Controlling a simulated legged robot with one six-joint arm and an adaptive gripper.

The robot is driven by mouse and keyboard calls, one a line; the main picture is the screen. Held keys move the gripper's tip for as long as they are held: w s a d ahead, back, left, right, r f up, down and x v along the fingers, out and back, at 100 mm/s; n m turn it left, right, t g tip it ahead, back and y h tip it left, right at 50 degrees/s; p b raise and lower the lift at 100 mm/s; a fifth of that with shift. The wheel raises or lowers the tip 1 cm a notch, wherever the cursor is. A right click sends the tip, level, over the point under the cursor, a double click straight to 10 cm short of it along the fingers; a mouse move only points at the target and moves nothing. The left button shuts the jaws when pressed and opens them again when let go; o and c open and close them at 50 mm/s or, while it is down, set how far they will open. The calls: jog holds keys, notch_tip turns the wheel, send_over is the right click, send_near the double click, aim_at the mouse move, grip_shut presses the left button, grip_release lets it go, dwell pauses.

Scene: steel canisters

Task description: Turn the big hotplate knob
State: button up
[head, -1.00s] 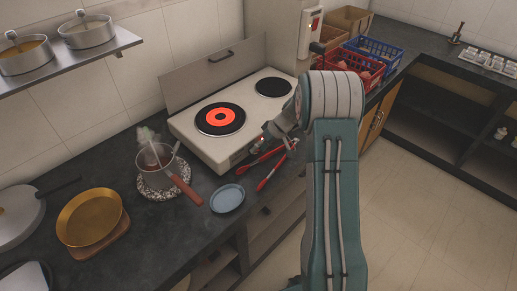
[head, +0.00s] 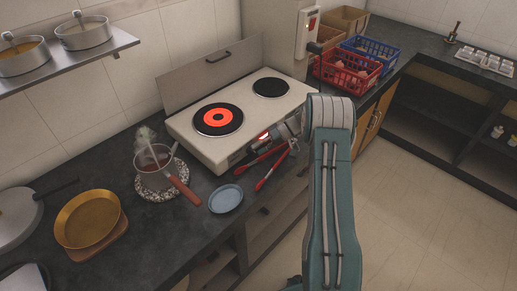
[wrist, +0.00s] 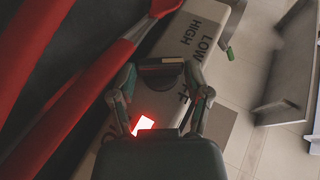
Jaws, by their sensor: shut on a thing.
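The white hotplate (head: 190,135) stands on the dark counter, with its large left burner (head: 218,119) glowing orange-red and the smaller right burner (head: 271,87) dark. My gripper (wrist: 160,76) is at the hotplate's front panel, its two fingers shut on either side of the dark big knob (wrist: 160,64). Printed LOW, HIGH and partly covered OFF marks (wrist: 196,38) show around the knob. A red light (wrist: 144,124) glows close to the gripper.
Red-handled tongs (head: 270,171) lie on the counter just below the hotplate front; their red arms loom close in the wrist view (wrist: 80,95). A steaming pot (head: 156,172) and a blue dish (head: 226,198) stand nearby. Crates (head: 347,75) stand at the back right.

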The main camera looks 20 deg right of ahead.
jog(key=shift+w+d, duration=0.1)
jog(key=o, duration=1.2)
jog(key=shift+f, duration=0.1)
jog(key=shift+c, duration=0.2)
jog(key=shift+d, duration=0.1)
jog(key=v, duration=1.2)
